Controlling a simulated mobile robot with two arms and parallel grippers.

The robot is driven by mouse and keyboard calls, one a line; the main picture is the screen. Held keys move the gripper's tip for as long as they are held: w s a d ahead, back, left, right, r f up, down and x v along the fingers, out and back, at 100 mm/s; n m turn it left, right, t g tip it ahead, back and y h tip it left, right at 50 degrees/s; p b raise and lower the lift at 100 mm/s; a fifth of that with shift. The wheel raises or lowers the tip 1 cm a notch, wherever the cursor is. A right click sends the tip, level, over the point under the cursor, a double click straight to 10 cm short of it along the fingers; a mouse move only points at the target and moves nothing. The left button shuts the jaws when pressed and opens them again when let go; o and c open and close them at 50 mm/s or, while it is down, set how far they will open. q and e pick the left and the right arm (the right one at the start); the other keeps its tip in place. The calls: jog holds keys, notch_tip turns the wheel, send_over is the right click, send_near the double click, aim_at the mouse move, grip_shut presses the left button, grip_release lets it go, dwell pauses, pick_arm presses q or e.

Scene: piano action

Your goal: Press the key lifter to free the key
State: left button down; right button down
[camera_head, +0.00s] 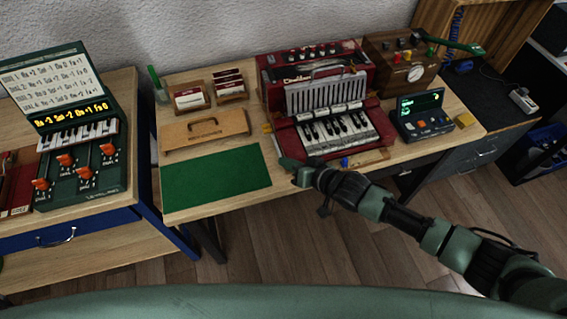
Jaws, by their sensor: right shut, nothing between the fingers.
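A red piano-action unit (283,138) with a short row of white and black keys (338,130) stands on the wooden workbench. My right arm reaches in from the lower right. My right gripper (285,162) is shut and empty at the unit's front left corner, close to the green mat. I cannot tell whether it touches the unit. A small blue part (345,162) sits at the unit's front edge, right of the gripper. I cannot make out for sure which part is the key lifter. My left gripper is out of view.
A green mat (215,180) lies clear left of the gripper. A dark device with a green screen (422,115) stands right of the unit. A green console (85,175) is on the left desk.

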jog(key=shift+f, duration=0.1)
dwell(0.7)
jog(key=shift+w+f+b, duration=0.15)
jog(key=shift+f+b, duration=0.15)
jog(key=shift+b, duration=0.05)
